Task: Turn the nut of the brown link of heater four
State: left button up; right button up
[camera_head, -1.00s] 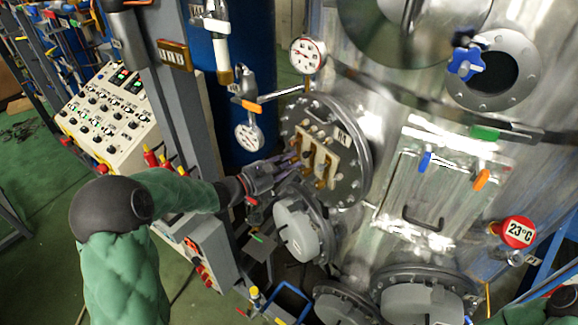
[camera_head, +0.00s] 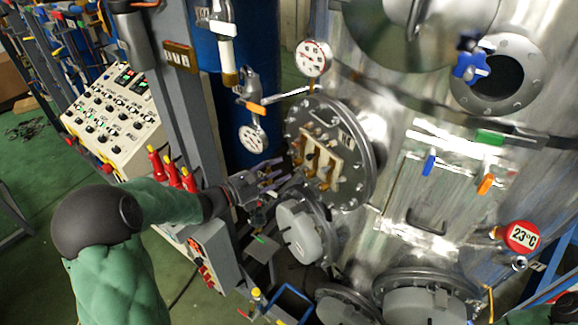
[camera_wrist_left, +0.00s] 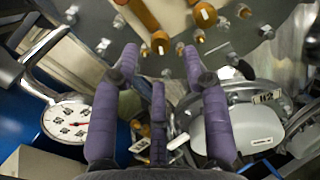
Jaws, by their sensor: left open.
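The heater's round steel flange (camera_head: 362,185) is on the tank's left side. It carries a pale terminal block (camera_head: 343,160) with several brown links (camera_head: 312,160). I cannot read the heater's label surely. My left gripper (camera_head: 284,177) is open, lower left of the links and apart from them. In the left wrist view its purple fingers (camera_wrist_left: 160,56) are spread with nothing between them. Past the fingertips are a brown link (camera_wrist_left: 144,15) and a brass nut (camera_wrist_left: 160,43) at its lower end, roughly in line with the gap. My right gripper is out of view.
A grey round cover (camera_head: 299,232) sits just below the flange, close to my left gripper. It also shows at the right in the left wrist view (camera_wrist_left: 240,128). Dial gauges (camera_head: 313,58) and a pipe with an orange-handled valve (camera_head: 256,107) stand upper left.

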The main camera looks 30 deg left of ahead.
pick_arm(q)
jog(key=v, duration=0.6)
jog(key=shift+s, duration=0.25)
jog(key=shift+a, duration=0.1)
jog(key=s+d+f+m+g+y+b, duration=0.1)
jog(key=s+d+f+m+g+b, duration=0.3)
jog(key=f, duration=1.8)
jog(key=s+d+f+m+g+y+b, duration=0.1)
jog(key=s+d+f+m+g+b, duration=0.4)
jog(key=d+f+m+b, duration=0.8)
jog(key=s+d+f+m+g+y+b, duration=0.1)
jog(key=s+d+f+m+g+b, duration=0.4)
jog(key=f, duration=2.7)
jog(key=d+m+g+b, duration=0.2)
jog(key=d+m+b, duration=0.2)
jog(key=d+m, duration=0.1)
jog(key=shift+d+f+y, duration=0.3)
jog(key=shift+d, duration=0.05)
jog(key=shift+c, duration=0.4)
